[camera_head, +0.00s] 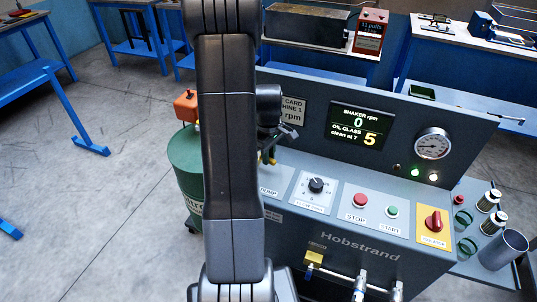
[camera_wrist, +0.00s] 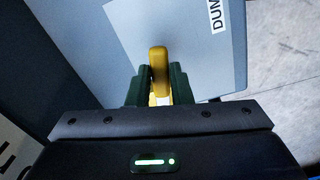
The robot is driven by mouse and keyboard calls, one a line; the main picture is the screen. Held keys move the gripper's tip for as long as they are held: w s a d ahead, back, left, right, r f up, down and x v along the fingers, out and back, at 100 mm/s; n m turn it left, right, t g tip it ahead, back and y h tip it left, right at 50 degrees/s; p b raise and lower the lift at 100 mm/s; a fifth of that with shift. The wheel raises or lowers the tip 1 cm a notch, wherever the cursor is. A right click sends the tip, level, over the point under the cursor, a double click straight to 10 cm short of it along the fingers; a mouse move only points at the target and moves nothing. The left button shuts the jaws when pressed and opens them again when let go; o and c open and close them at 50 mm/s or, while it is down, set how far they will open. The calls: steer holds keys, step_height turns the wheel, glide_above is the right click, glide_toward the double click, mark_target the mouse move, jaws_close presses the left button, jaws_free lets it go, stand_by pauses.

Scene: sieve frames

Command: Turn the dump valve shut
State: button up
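The dump valve's yellow handle (camera_wrist: 158,60) stands up from the pale panel plate, beside a label that begins "DUM", in the wrist view. My gripper (camera_wrist: 160,78) has its two dark green fingers on either side of the handle and looks shut on it, though the contact faces are partly hidden. In the head view my gripper (camera_head: 266,157) is over the left end of the console by the DUMP label (camera_head: 268,191). My arm hides much of the valve there, so I cannot tell its angle.
The console (camera_head: 360,239) carries a black knob (camera_head: 316,185), a red STOP button (camera_head: 360,200), a green START button (camera_head: 393,212) and a red isolator switch (camera_head: 434,222). A green drum (camera_head: 186,165) stands left.

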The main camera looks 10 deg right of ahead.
jaws_close()
steer(key=shift+w, duration=0.1)
steer(key=shift+w+d+n+b, duration=0.25)
steer(key=shift+w+n, duration=0.05)
steer(key=shift+n, duration=0.5)
steer(key=shift+w+d+n+b, duration=0.2)
steer(key=shift+w+d+n, duration=0.05)
steer(key=shift+n, duration=0.55)
steer(key=o, duration=0.6)
jaws_free()
steer(key=shift+r, duration=0.1)
step_height(320, 180, up, 14)
steer(key=shift+f+b, duration=0.2)
steer(key=shift+b, duration=0.3)
